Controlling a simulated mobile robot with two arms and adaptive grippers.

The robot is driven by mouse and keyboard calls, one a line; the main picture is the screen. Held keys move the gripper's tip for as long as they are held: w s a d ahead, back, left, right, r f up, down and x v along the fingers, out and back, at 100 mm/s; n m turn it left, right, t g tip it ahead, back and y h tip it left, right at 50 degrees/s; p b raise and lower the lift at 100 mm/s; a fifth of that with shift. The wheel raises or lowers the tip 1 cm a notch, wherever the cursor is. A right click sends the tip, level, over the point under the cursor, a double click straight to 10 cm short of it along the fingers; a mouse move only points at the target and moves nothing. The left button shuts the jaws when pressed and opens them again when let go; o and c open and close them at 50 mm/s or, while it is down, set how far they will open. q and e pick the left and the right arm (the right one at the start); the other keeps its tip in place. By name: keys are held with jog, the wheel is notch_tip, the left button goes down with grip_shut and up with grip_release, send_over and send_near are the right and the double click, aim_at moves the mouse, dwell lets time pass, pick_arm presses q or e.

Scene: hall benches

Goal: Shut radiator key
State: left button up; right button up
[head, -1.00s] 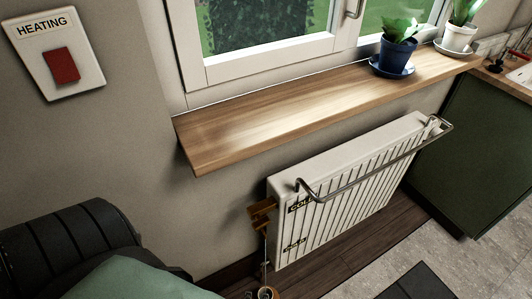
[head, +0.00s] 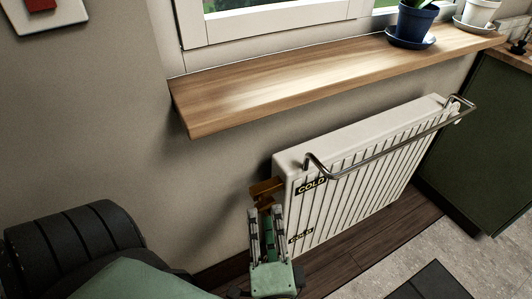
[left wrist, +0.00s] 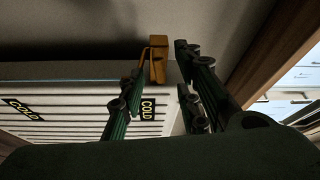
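The radiator key (head: 265,188) is a brass-coloured piece at the left end of the white radiator (head: 365,180). It also shows in the left wrist view (left wrist: 157,60), next to the radiator's end. My left gripper (head: 265,212) points up at it from below, its two fingers apart. In the left wrist view the key appears in the gap between the fingertips (left wrist: 160,62), nearer the left one. I cannot tell whether either finger touches it. The gripper hides the pipe below the key. My right gripper is not in view.
A wooden sill (head: 320,75) juts out above the radiator. A metal rail (head: 390,145) runs along its front. "COLD" labels (head: 311,186) mark the radiator. A green cabinet (head: 480,150) stands at the right. A blue plant pot (head: 411,22) is on the sill.

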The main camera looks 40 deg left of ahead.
aim_at(264, 203)
pick_arm(q)
jog(key=shift+x, duration=1.35)
grip_shut()
